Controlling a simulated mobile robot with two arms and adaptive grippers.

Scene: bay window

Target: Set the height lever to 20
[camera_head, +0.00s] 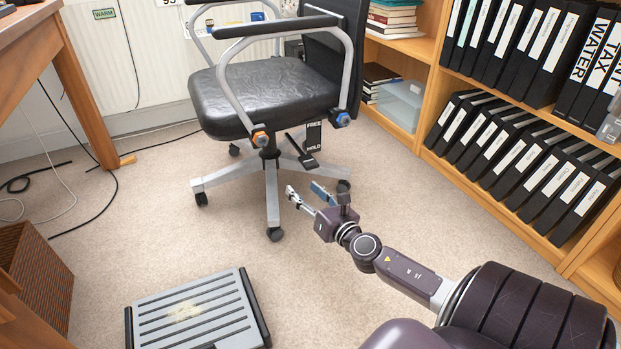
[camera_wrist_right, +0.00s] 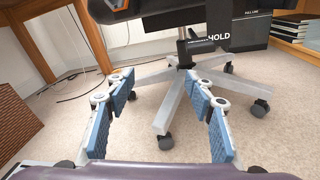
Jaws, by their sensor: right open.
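A black office chair (camera_head: 268,92) stands on the carpet, with grey armrests and a grey star base. A black lever with a flat paddle (camera_head: 308,161) sticks out under its seat, beside a black plate (camera_head: 313,136) marked FREE and HOLD. The lever also shows small in the right wrist view (camera_wrist_right: 199,42), left of the plate marked HOLD (camera_wrist_right: 241,28). No number 20 is readable. My right gripper (camera_head: 303,188) is open and empty, in front of and below the lever, apart from it. Its fingers (camera_wrist_right: 160,80) frame the chair base. My left gripper is out of view.
A slatted footrest (camera_head: 195,310) and a wicker basket (camera_head: 42,273) are on the floor at the lower left. A wooden desk (camera_head: 75,80) stands left, with loose cables (camera_head: 95,190) near it. A shelf with black binders (camera_head: 520,160) lines the right.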

